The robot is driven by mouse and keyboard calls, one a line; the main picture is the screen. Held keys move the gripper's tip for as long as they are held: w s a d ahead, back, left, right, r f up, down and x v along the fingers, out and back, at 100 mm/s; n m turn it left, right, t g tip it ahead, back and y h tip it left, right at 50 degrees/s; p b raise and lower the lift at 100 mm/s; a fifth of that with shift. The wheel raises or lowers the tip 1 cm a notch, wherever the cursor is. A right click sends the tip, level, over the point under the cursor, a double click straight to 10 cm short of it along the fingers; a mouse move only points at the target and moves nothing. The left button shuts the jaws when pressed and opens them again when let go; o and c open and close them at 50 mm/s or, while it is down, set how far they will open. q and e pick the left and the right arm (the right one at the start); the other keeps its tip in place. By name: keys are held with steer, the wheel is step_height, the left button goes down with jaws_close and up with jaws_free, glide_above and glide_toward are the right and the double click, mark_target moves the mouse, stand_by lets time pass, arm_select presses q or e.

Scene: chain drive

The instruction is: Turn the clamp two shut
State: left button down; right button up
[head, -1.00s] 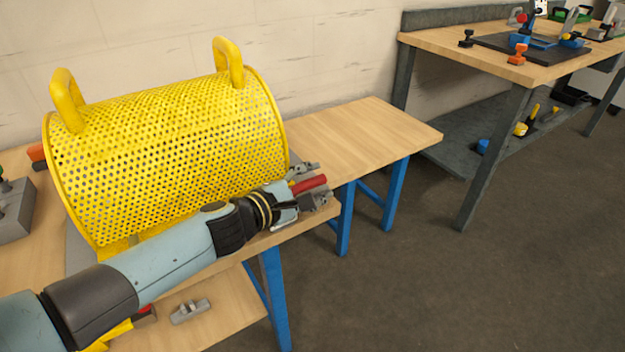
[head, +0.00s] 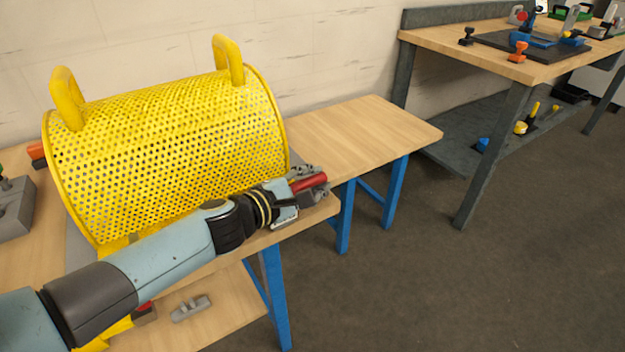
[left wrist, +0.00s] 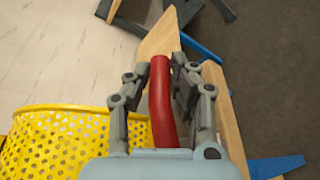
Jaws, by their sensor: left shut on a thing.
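A red handle (head: 310,183) shows at the right end of the yellow perforated guard, near the bench's front corner. It also shows in the left wrist view as a long red bar (left wrist: 160,100). My left gripper (head: 308,181) is shut on this red handle, with grey fingers on both sides of it in the left wrist view (left wrist: 160,78). I take the handle to be the clamp's; the clamp body is hidden by the gripper, and no number shows on it. My right gripper is in neither view.
The yellow guard (head: 170,150) with two upright handles stands close behind my left arm. A lower wooden bench top (head: 365,135) to the right is clear. A grey part (head: 190,308) lies on the lower shelf. A second bench (head: 480,65) with fixtures stands at the far right.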

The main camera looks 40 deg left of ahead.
arm_select(q)
steer(key=shift+h, duration=0.3)
steer(key=shift+s+d+f+m+g+h, duration=0.1)
steer(key=shift+s+d+m+g+h, duration=0.1)
steer(key=shift+m+h, duration=0.25)
steer(key=shift+s+d+m+g+h, duration=0.1)
steer(key=shift+d+m+h, duration=0.1)
steer(key=shift+m+h, duration=0.25)
steer(key=shift+s+d+m+g+h+b, duration=0.5)
steer(key=shift+s+m+g+h+b, duration=0.2)
steer(key=shift+m+g+h+b, duration=0.6)
steer(key=shift+s+d+m+g+h+b, duration=0.45)
steer(key=shift+s+m+g+h+b, duration=0.4)
steer(key=shift+m+h+b, duration=0.75)
steer(key=shift+s+d+m+g+h+b, duration=0.55)
steer(key=shift+m+g+h+b, duration=0.65)
steer(key=shift+h, duration=0.4)
steer(key=shift+s, duration=0.1)
steer(key=c, duration=1.2)
jaws_free()
steer(key=shift+o, duration=0.2)
